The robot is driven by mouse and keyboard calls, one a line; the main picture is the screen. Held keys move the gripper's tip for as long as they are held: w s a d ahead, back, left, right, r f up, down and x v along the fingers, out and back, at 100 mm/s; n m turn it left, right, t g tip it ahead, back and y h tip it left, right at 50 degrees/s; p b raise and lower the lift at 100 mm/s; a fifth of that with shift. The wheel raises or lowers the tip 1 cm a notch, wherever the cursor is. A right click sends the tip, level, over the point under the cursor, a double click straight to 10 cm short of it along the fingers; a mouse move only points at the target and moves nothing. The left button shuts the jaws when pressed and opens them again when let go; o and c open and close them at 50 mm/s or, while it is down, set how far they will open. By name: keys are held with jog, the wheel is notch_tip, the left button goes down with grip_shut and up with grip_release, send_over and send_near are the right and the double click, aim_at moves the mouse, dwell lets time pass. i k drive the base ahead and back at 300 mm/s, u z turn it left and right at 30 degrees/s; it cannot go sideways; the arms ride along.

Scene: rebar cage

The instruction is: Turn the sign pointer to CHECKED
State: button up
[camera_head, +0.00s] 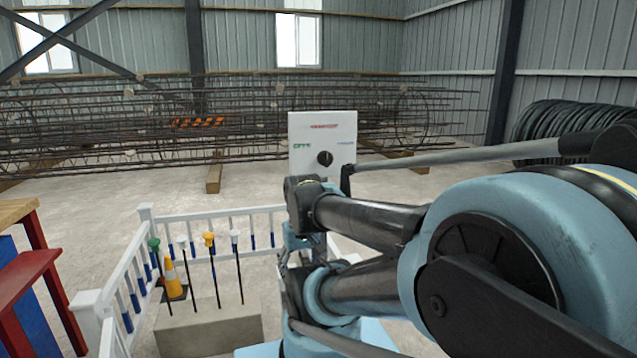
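A white sign board (312,132) stands upright in the middle of the view, beyond my arm. It has a small red label at the top, a green label at the left and a blue label at the right. The lettering is too small to read surely. A round black pointer knob (325,158) sits on the board between the green and blue labels. Which way it points is not clear. My blue and black arm fills the right and lower middle and covers the board's lower part. The end of my arm is bunched below the board; its fingers cannot be made out.
A low white fence (128,270) surrounds a concrete block (208,326) with several coloured-top rods and an orange cone (172,278). A red and blue stand (28,285) is at the left. A long rebar cage (90,122) lies behind; coiled black cable (560,122) is at the right.

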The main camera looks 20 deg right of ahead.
aim_at(324, 158)
jog(key=z, duration=1.4)
jog(key=k, duration=0.75)
jog(key=u, duration=0.15)
